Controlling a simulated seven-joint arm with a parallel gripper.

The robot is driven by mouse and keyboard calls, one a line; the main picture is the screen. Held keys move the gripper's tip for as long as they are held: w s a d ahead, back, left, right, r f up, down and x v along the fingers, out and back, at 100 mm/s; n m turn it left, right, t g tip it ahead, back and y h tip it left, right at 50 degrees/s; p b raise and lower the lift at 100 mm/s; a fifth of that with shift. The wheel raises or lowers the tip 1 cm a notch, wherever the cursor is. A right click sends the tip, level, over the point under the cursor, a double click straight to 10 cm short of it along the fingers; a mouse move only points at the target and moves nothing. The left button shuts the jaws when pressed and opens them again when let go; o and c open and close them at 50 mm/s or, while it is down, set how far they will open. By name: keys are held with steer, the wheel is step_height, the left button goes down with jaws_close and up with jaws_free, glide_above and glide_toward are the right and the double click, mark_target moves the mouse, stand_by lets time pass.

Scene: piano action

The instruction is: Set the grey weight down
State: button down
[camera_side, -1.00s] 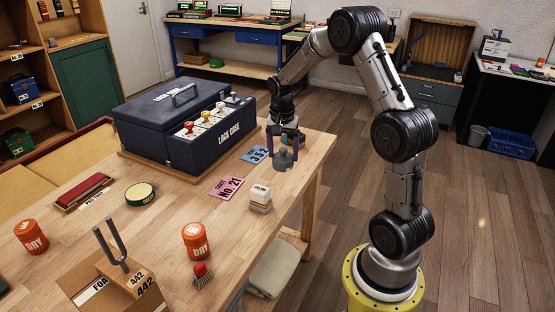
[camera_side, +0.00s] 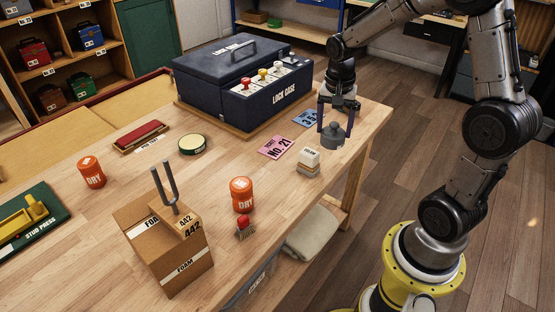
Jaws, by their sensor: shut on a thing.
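The grey weight (camera_side: 333,136) is a squat dark-grey cylinder with a narrower top. It is upright at the right end of the wooden table (camera_side: 225,168), right of the pink and blue cards and just behind the cream block. My gripper (camera_side: 335,122) points down, with its two fingers shut on the weight. The weight's base is at or very close to the tabletop; I cannot tell whether it touches.
The pink card (camera_side: 276,147), blue card (camera_side: 307,118) and cream foam block (camera_side: 308,161) lie close to the weight. The dark lock case (camera_side: 240,85) stands behind left. The table's right edge is near.

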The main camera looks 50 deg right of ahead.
steer(key=shift+w+a+r+n+t, duration=0.5)
steer(key=shift+w+a+r+n, duration=0.45)
steer(key=shift+w+a+n, duration=5.15)
steer(key=d+f+n+y, duration=0.1)
steer(key=d+f, duration=0.3)
steer(key=f, duration=0.4)
steer(key=shift+s+d+n, duration=0.25)
steer(key=shift+s+n, duration=0.05)
steer(key=shift+s, duration=0.05)
